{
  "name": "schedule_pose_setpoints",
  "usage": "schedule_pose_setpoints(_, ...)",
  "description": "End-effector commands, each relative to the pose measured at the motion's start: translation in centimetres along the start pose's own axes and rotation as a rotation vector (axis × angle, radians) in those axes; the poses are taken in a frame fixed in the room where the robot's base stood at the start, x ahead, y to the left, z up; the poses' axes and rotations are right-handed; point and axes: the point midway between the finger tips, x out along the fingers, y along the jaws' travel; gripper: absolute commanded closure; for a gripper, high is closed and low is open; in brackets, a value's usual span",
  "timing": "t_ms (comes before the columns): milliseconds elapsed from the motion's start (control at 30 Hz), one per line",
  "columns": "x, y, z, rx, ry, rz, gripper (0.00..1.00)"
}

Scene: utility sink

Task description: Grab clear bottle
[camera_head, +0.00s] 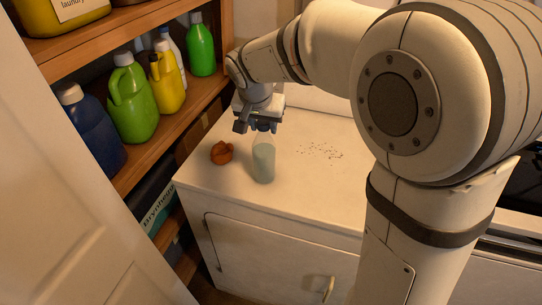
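The clear bottle (263,162) stands upright on the white counter top (308,184), near its front left corner. It looks pale and see-through, with a faint blue-green tint. My gripper (262,128) points down directly above the bottle, at its top end. The fingers are small and partly dark here, and the bottle's top is hidden by them or too faint to make out. I cannot tell whether the fingers are apart or touch the bottle.
A small reddish-brown lump (221,152) lies just left of the bottle. Dark specks (321,151) are scattered to the right. Wooden shelves (190,112) with several detergent bottles, including a green jug (131,103), stand close on the left. A white door (70,200) fills the lower left.

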Motion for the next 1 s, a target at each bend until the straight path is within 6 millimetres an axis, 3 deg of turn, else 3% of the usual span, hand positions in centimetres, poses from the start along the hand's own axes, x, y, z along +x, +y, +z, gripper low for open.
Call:
schedule_pose_setpoints(400, 0.08, 0.06, 0.06, 0.0, -0.002, 0.002, 1.0)
schedule_pose_setpoints(1000, -0.29, 0.1, -0.1, 0.0, -0.003, 0.003, 1.0)
